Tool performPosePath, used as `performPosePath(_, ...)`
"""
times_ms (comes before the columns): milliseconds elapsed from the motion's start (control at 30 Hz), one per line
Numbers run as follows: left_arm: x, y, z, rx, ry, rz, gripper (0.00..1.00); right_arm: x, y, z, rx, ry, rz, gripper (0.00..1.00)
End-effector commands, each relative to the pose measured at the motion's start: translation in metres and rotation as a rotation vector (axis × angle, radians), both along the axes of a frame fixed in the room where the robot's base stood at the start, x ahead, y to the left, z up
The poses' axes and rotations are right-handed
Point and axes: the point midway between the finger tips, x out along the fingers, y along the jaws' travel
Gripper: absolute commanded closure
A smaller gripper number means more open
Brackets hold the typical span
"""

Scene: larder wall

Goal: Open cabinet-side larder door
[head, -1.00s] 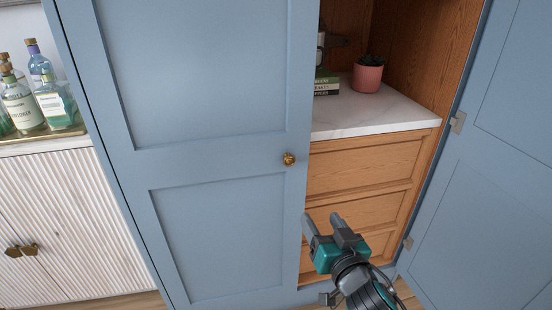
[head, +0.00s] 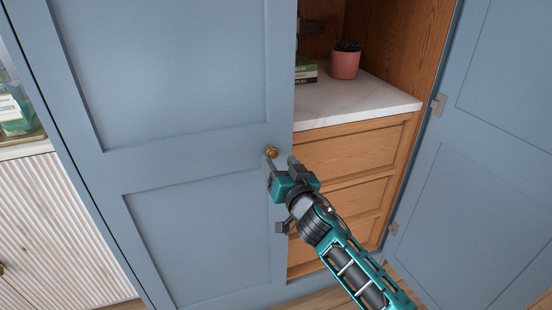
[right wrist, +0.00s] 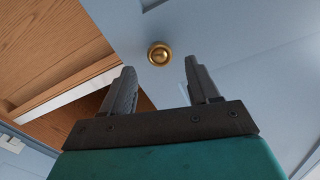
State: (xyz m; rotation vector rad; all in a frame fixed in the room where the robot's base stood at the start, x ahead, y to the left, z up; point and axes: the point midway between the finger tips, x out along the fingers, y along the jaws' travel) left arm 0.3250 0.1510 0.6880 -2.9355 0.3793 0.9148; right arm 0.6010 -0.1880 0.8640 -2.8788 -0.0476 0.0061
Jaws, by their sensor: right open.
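The blue left larder door (head: 190,75) is shut, with a round brass knob (head: 271,152) near its right edge. The right larder door (head: 480,170) stands wide open. My right gripper (head: 279,162) is open and empty, just below the knob in the head view. In the right wrist view the knob (right wrist: 159,54) lies beyond and between the two open fingers (right wrist: 165,82), apart from them. My left gripper is not in view.
Inside the open side are a marble shelf (head: 350,100), wooden drawers (head: 350,155), a potted plant (head: 345,62) and stacked books (head: 306,70). A ribbed white cabinet (head: 65,230) with bottles (head: 15,112) stands at the left.

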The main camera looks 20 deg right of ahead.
Motion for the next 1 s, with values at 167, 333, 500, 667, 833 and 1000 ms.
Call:
performPosePath(167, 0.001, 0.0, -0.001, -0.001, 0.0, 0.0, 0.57, 0.022, 0.001, -0.001, -0.002, 0.0, 0.0, 0.4)
performPosePath(333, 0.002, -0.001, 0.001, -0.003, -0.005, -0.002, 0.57, 0.031, 0.001, 0.0, -0.001, -0.001, 0.0, 0.4)
performPosePath(500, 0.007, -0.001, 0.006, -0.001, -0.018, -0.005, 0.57, 0.033, 0.001, 0.0, 0.0, 0.0, 0.0, 0.4)
performPosePath(667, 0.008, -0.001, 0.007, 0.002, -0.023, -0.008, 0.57, 0.033, 0.001, 0.0, 0.0, 0.0, 0.001, 0.42)
performPosePath(833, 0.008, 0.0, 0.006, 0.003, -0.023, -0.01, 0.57, 0.032, 0.001, 0.0, 0.0, 0.0, 0.0, 0.59)
performPosePath(1000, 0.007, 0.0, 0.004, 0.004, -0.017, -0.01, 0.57, 0.032, 0.001, 0.0, 0.0, 0.0, 0.0, 0.75)
